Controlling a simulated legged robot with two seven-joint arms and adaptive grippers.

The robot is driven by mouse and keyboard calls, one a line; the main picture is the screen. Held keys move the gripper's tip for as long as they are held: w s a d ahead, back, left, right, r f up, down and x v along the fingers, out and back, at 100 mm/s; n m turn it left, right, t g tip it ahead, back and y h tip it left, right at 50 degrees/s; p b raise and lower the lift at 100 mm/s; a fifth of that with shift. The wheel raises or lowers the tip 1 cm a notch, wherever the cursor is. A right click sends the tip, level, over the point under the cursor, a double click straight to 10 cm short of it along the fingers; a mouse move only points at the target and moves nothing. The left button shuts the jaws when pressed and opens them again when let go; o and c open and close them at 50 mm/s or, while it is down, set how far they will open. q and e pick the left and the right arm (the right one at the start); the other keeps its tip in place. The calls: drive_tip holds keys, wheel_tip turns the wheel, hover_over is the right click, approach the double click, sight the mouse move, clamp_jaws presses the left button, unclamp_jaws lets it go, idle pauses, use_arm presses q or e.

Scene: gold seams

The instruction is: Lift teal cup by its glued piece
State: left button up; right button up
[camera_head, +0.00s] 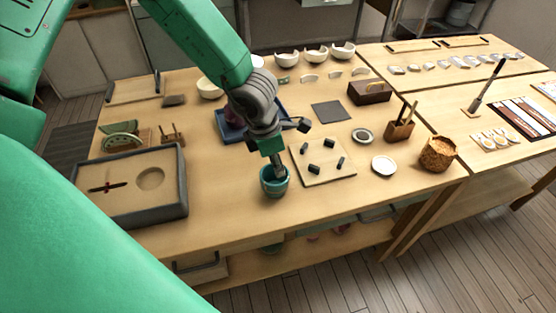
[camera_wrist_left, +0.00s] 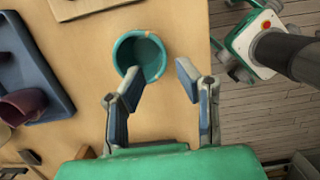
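The teal cup (camera_head: 273,190) stands upright near the front edge of the table. In the left wrist view the cup (camera_wrist_left: 138,50) is seen from above, with small orange-gold marks on its rim. My left gripper (camera_head: 280,172) is at the cup in the head view. In the left wrist view my left gripper (camera_wrist_left: 159,75) is open. Its left finger overlaps the cup's near rim and opening, and its right finger is to the right of the cup, apart from it. I cannot tell whether a finger touches the cup. My right gripper is not in view.
A board with dark blocks (camera_head: 323,162) lies right of the cup. A blue tray (camera_head: 222,124) with a purple vessel is behind it. A sand-filled tray (camera_head: 133,212) is at the left. A small white dish (camera_head: 384,164) and cork-like pot (camera_head: 437,155) stand further right.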

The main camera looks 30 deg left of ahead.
sight(279, 184)
use_arm(q)
drive_tip(key=shift+b+x, duration=0.65)
drive_tip(key=shift+x, duration=0.35)
drive_tip(key=shift+s+d+f+b, duration=0.1)
drive_tip(key=shift+d+f+b, duration=0.2)
drive_tip(key=shift+f+b, duration=0.55)
drive_tip(key=shift+a+f+b, duration=0.15)
drive_tip(key=shift+f+b, duration=0.65)
drive_tip(key=shift+f, duration=0.05)
drive_tip(key=shift+a+f+b, duration=0.15)
drive_tip(key=shift+f+b, duration=0.35)
drive_tip(key=shift+f, duration=0.5)
drive_tip(key=shift+d, duration=0.2)
clamp_jaws()
